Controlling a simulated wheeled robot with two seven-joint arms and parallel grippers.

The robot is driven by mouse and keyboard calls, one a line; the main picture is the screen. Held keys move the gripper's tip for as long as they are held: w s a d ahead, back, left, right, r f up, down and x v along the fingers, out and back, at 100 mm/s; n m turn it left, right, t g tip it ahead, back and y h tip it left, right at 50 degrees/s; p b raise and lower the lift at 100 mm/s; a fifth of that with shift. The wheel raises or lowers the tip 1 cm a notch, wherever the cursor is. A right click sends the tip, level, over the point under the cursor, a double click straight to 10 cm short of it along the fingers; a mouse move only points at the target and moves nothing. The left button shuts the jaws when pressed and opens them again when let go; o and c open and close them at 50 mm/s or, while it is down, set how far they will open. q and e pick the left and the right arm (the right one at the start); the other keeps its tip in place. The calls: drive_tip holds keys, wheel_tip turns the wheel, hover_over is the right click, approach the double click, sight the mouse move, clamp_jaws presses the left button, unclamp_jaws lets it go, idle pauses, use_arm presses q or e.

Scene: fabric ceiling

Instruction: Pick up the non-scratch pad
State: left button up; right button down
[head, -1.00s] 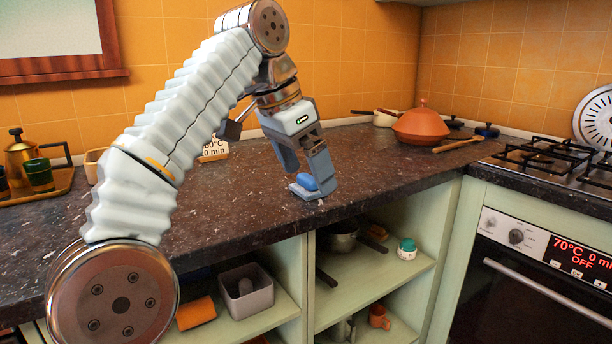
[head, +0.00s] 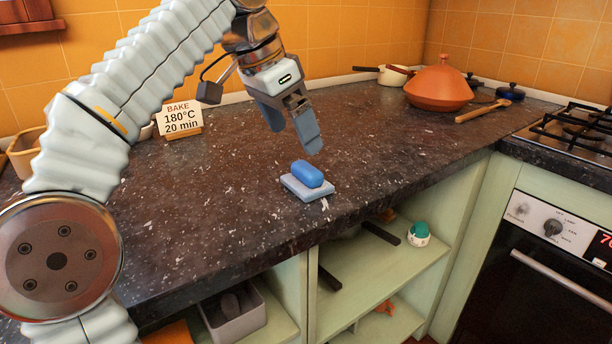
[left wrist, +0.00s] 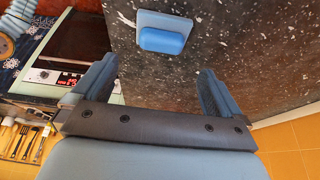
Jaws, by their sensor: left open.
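The non-scratch pad seems to be the blue rounded block (head: 307,174) that rests on a flat grey-blue base (head: 304,191) near the counter's front edge. In the left wrist view the blue block (left wrist: 162,40) and its base (left wrist: 181,22) lie beyond the fingertips. My left gripper (head: 295,143) is open and empty, above and slightly behind the block, apart from it. In the left wrist view its two fingers (left wrist: 153,78) are spread with bare counter between them. My right gripper is not in view.
The dark speckled counter (head: 220,200) is clear around the block. A bake sign (head: 181,118) stands behind left. An orange tagine (head: 442,85), a wooden spoon (head: 483,110) and the gas stove (head: 575,130) are to the right. Open shelves (head: 380,270) lie below the front edge.

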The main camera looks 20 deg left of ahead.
sight(307, 166)
use_arm(q)
drive_tip(key=x, duration=0.3)
drive_tip(key=shift+w+d+f, duration=0.1)
drive_tip(key=shift+f, duration=0.25)
drive_tip(key=shift+a+x, duration=0.2)
drive_tip(key=shift+x, duration=2.55)
drive_tip(key=shift+f, duration=0.1)
drive_tip(key=c, duration=0.8)
drive_tip(key=shift+r, duration=0.4)
wheel_tip(307, 166, up, 3)
drive_tip(key=shift+f, duration=0.25)
drive_tip(key=s+d+r, duration=0.6)
drive_tip(key=d, duration=0.1)
drive_tip(key=s+d+r, duration=0.3)
drive_tip(key=d, duration=0.1)
drive_tip(key=shift+r, duration=0.35)
